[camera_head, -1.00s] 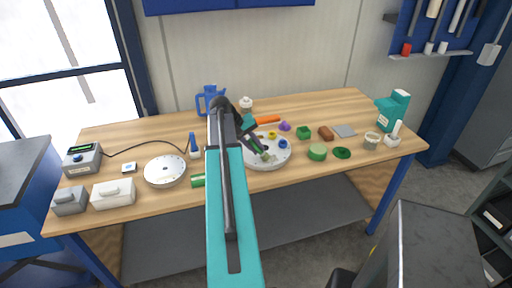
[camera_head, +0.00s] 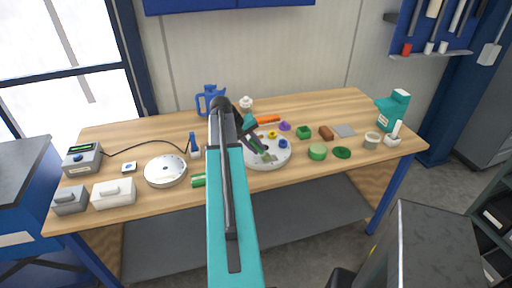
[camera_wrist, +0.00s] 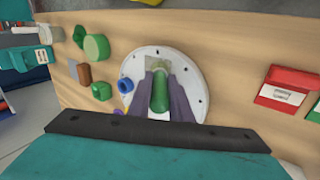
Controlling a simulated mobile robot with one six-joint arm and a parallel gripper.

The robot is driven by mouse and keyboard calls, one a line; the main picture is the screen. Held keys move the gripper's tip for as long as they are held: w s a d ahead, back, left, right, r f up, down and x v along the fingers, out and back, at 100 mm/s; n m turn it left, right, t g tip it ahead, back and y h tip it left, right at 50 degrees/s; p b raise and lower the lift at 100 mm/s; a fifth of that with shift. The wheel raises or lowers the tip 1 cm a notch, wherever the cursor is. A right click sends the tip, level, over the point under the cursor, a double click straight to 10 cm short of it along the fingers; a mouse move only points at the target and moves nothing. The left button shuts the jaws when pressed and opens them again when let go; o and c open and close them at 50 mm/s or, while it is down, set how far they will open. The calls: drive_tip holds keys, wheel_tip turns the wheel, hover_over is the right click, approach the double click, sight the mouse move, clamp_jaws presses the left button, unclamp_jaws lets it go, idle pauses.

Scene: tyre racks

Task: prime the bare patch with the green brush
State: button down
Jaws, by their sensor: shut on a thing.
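My gripper (camera_wrist: 160,100) is shut on the green brush (camera_wrist: 159,92), with its green handle between the two dark fingers. The brush points down at a white round plate with small holes around its rim (camera_wrist: 196,72); the plate also shows in the head view (camera_head: 284,158), partly behind my arm. A dull grey-green patch (camera_head: 269,158) shows on the plate just beyond the brush. The bristles are at or just above that patch; I cannot tell whether they touch it.
A second white plate (camera_head: 165,171) lies to the left. Green blocks (camera_head: 317,152), a brown block (camera_head: 326,133) and small coloured pieces lie right of and behind the plate. A blue jug (camera_head: 209,99) stands at the back.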

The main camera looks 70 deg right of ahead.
drive_tip(key=shift+s+d, duration=0.35)
drive_tip(key=shift+s, duration=0.05)
drive_tip(key=shift+w+a, duration=0.1)
drive_tip(key=shift+w, duration=0.05)
drive_tip(key=shift+w+a, duration=0.7)
drive_tip(key=shift+w, duration=0.1)
drive_tip(key=shift+s+d, duration=0.1)
drive_tip(key=shift+d, duration=0.05)
drive_tip(key=shift+s+d, duration=0.65)
drive_tip(key=shift+s, duration=0.2)
drive_tip(key=shift+w+a, duration=0.1)
drive_tip(key=shift+w+a, duration=0.65)
drive_tip(key=shift+w, duration=0.2)
drive_tip(key=shift+s, duration=0.1)
idle(0.3)
drive_tip(key=shift+s+d, duration=0.75)
drive_tip(key=shift+s, duration=0.1)
